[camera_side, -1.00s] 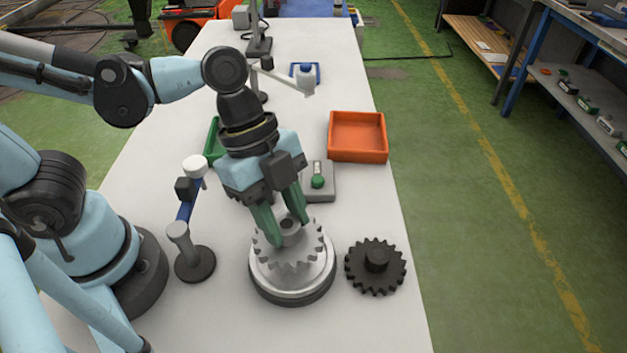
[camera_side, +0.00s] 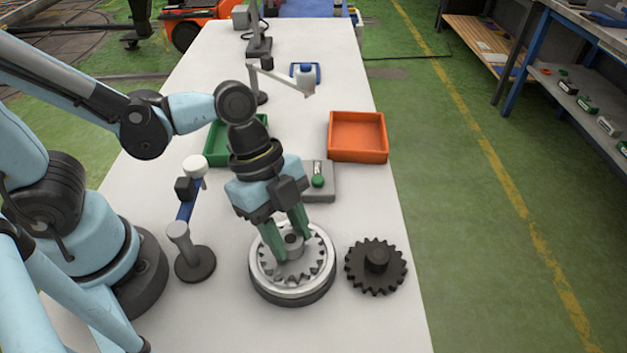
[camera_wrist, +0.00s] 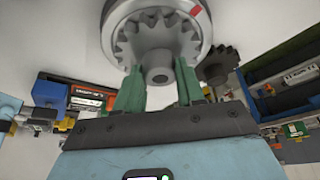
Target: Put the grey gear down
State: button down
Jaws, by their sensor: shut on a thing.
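The grey gear (camera_side: 293,270) is at the silver round turntable (camera_side: 292,291), low within its rim and roughly level. Its hub (camera_wrist: 160,72) points up between my fingers. My gripper (camera_side: 290,244) has green fingers, one on either side of the hub, shut on it. In the wrist view my gripper (camera_wrist: 160,85) shows the same hold, with the gear teeth in front of the turntable face. I cannot tell whether the gear's underside touches the turntable. A red mark (camera_wrist: 196,10) shows on the turntable rim.
A dark gear (camera_side: 376,268) lies close to the right of the turntable. A post stand (camera_side: 194,264) is to the left. A grey box with a green button (camera_side: 318,182), an orange tray (camera_side: 357,157) and a green tray (camera_side: 214,158) stand behind. The table front is clear.

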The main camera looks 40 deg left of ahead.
jog(key=shift+f, duration=0.15)
jog(key=c, duration=0.7)
grip_release()
jog(key=shift+v, duration=6.05)
jog(key=shift+w+a+f+n+t+y, duration=0.65)
jog(key=shift+w+a+n+t, duration=0.55)
jog(key=shift+a+n, duration=1.35)
jog(key=shift+w+a+f+n+t+y, duration=0.3)
jog(key=shift+w+a+n+t+y, duration=0.85)
jog(key=shift+n, duration=2.3)
jog(key=shift+w+a+f+n+t+y, duration=0.45)
jog(key=shift+w+a+n+t, duration=0.8)
jog(key=shift+a+n, duration=1.55)
jog(key=shift+d, duration=0.2)
